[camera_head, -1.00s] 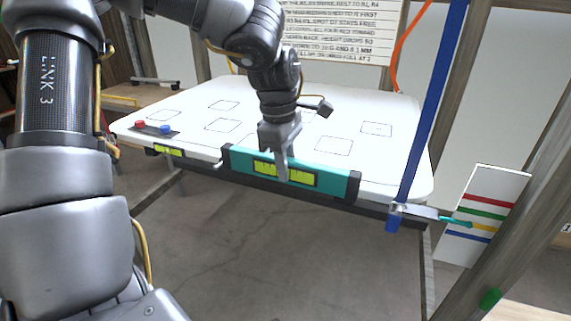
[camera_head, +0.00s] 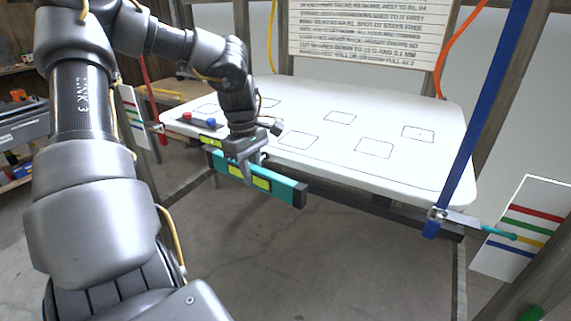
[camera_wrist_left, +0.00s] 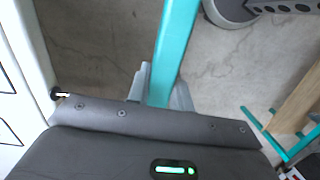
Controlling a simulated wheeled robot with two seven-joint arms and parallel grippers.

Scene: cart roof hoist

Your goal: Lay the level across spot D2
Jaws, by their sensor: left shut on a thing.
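The level is a teal bar (camera_head: 282,187) with black end caps and yellow-green windows. My left gripper (camera_head: 246,172) is shut around its middle part and holds it in front of the white roof panel's near edge, over the floor. The bar slants down to the right in the head view. In the left wrist view the teal bar (camera_wrist_left: 176,45) runs up from between the fingers (camera_wrist_left: 162,90). The white roof panel (camera_head: 330,100) carries several outlined spots; their labels are unreadable, so I cannot tell which is D2. My right gripper is out of view.
An orange hose (camera_head: 445,50) hangs behind. The panel's middle looks clear.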

